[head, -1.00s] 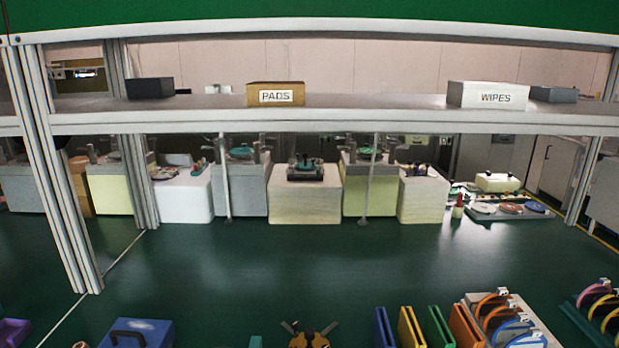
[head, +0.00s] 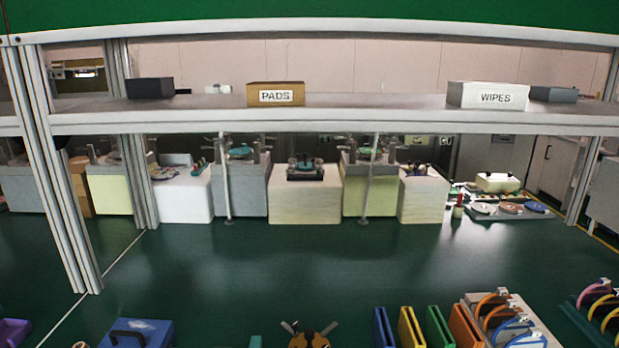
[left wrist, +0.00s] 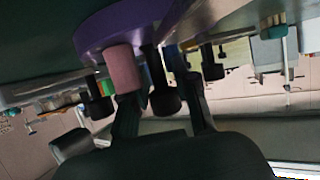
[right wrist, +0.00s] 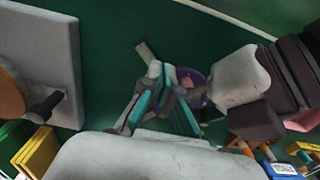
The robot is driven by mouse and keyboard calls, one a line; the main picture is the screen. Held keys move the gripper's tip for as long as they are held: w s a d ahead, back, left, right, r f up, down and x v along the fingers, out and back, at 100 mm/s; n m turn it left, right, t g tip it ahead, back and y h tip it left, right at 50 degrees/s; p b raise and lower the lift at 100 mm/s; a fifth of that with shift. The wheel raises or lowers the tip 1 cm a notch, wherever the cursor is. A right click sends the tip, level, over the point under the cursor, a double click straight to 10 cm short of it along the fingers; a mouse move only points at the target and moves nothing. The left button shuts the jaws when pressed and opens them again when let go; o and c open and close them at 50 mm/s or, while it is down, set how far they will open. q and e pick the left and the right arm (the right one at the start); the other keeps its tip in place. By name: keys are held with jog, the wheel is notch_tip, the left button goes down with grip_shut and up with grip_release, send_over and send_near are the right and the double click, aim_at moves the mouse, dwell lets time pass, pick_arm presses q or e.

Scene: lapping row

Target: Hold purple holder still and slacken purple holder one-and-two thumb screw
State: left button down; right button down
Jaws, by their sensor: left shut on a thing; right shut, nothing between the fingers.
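The purple holder (left wrist: 125,22) fills the top of the left wrist view as a curved purple body with a pink cylinder (left wrist: 122,68) on its underside. Dark knobs hang beside it, one (left wrist: 166,101) between the fingers of my left gripper (left wrist: 158,80). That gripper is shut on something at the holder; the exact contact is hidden. In the right wrist view part of the purple holder (right wrist: 190,74) shows beyond my right gripper (right wrist: 168,86), which is shut and empty close to it. Which knob is the one-and-two thumb screw I cannot tell.
Blue, yellow, green and orange upright slotted stands (head: 411,326) and a rack of coloured rings (head: 505,318) stand at the front right. A blue box (head: 137,333) is front left. A shelf (head: 380,113) crosses above. The green bench middle (head: 300,265) is clear.

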notch_tip(320, 180, up, 5)
jog(key=shift+f, duration=0.1)
dwell(0.3)
pick_arm(q)
jog(key=c, duration=0.8)
grip_release()
